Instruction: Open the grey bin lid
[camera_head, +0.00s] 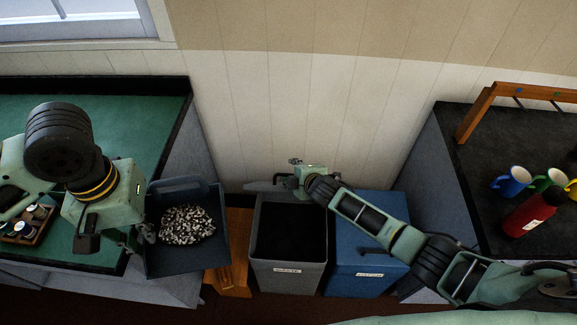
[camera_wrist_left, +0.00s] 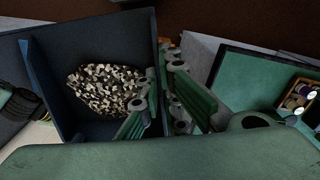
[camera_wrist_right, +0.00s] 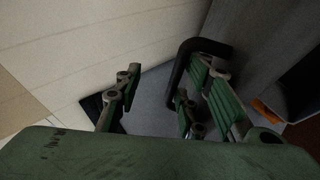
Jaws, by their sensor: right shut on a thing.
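The grey bin (camera_head: 288,270) stands on the floor in the head view, its top uncovered and its inside dark. Its grey lid (camera_head: 262,186) is raised at the bin's back edge, by the wall. My right gripper (camera_head: 291,178) is at the lid; in the right wrist view it is shut on the lid's black handle (camera_wrist_right: 202,44), with the grey lid (camera_wrist_right: 155,92) beyond the fingers. My left gripper (camera_head: 140,235) is shut on the side wall of a dark blue box (camera_head: 185,262) holding black-and-white pieces (camera_head: 187,225). The left wrist view shows its fingers (camera_wrist_left: 160,85) close together at that wall.
A blue bin (camera_head: 350,275) with its lid down stands right of the grey bin. A wooden piece (camera_head: 238,250) is left of it. A green counter (camera_head: 150,110) is at left. A dark counter (camera_head: 480,190) at right holds mugs and a red bottle (camera_head: 530,213).

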